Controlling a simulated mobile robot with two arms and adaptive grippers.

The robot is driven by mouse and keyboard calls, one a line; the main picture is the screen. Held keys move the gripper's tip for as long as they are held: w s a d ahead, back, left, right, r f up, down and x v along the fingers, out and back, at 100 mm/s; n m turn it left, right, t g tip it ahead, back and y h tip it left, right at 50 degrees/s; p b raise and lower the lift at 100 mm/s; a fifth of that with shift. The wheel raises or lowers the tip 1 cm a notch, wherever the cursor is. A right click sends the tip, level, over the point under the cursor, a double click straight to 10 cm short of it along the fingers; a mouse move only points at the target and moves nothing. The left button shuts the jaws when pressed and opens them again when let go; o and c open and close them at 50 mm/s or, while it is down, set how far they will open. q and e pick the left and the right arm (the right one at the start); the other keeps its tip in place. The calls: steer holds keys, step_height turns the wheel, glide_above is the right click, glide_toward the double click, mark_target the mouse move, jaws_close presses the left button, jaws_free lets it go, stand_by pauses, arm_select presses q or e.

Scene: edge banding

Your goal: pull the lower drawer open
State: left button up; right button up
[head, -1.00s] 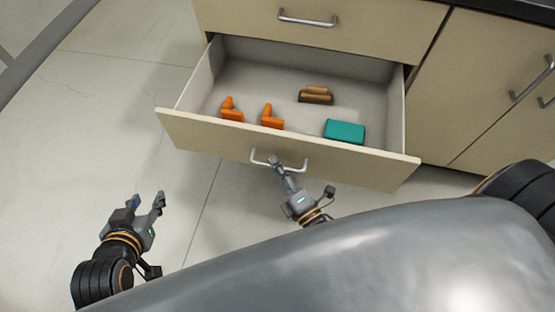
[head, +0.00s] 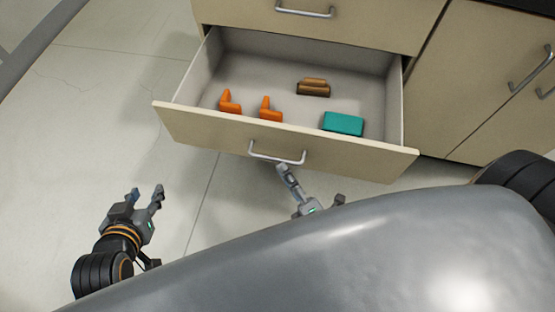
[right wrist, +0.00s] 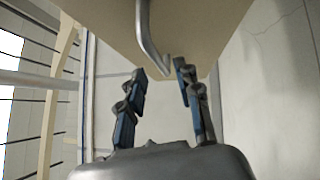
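The lower drawer (head: 290,146) is pulled well out of the cabinet, with its inside showing in the head view. Its metal handle (head: 277,156) is on the beige front. My right gripper (head: 283,168) is just below and in front of the handle. In the right wrist view its two fingers (right wrist: 161,70) stand apart with nothing between them, and the handle (right wrist: 151,45) shows just beyond the tips. My left gripper (head: 146,190) is open and empty over the floor, left of the drawer.
Inside the drawer lie two orange L-shaped pieces (head: 270,114), a brown piece (head: 313,90) and a teal block (head: 343,123). A closed upper drawer (head: 350,28) is above, and cupboard doors (head: 485,75) are at right. The floor at left (head: 90,120) is clear.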

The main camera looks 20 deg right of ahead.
steer(key=v, duration=0.7)
stand_by(0.3)
